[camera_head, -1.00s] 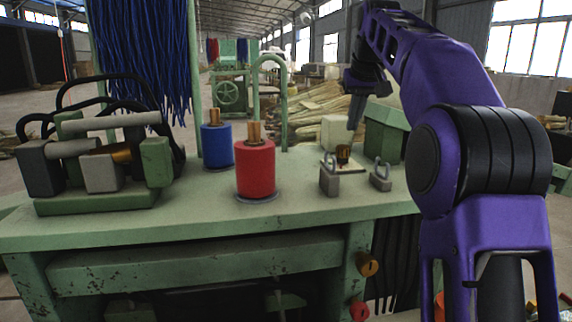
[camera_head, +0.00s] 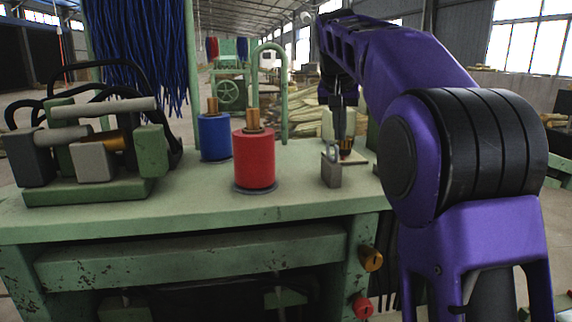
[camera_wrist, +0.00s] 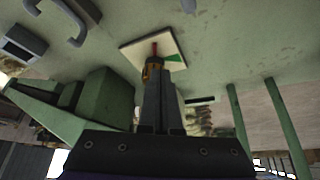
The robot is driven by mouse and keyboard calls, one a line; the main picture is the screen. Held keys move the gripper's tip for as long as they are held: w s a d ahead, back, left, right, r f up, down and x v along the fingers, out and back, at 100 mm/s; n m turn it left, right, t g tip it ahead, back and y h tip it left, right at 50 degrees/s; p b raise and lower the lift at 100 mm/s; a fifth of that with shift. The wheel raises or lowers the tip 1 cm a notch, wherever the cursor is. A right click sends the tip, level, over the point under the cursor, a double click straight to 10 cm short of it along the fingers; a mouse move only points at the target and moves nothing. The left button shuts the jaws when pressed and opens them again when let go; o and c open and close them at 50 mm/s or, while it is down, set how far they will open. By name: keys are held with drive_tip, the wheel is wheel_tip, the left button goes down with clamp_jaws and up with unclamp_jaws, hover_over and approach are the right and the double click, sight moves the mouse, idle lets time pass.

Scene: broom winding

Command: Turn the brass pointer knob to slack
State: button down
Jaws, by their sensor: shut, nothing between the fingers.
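The brass pointer knob (camera_head: 346,146) stands on a pale square plate (camera_head: 354,158) at the right of the green bench. In the wrist view the knob (camera_wrist: 148,72) shows partly behind my fingers, with a red pointer mark (camera_wrist: 155,47) beyond it. The pale plate (camera_wrist: 131,49) carries a green wedge (camera_wrist: 174,58) to the right of the red mark. My gripper (camera_head: 339,134) points down at the knob, its fingers shut and empty. In the wrist view its fingertips (camera_wrist: 156,82) overlap the knob; I cannot tell whether they touch.
A grey padlock-shaped weight (camera_head: 331,168) stands just left of the plate. A red spool (camera_head: 253,160) and a blue spool (camera_head: 214,137) stand further left. A clamp-like device (camera_head: 90,160) fills the left end. Another brass knob (camera_head: 371,259) sits on the bench's front leg.

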drive_tip(key=shift+f, duration=0.65)
drive_tip(key=shift+w+d, duration=0.2)
drive_tip(key=shift+w, duration=0.1)
idle(0.5)
drive_tip(key=shift+s+d+r+p, duration=0.15)
drive_tip(key=shift+d+p, duration=0.45)
drive_tip(key=shift+p, duration=0.85)
drive_tip(key=shift+s, duration=0.15)
drive_tip(key=shift+s+a, duration=0.1)
drive_tip(key=shift+s, duration=0.15)
wheel_tip(320, 180, up, 6)
drive_tip(key=shift+f, duration=0.1)
drive_tip(key=shift+a, duration=0.1)
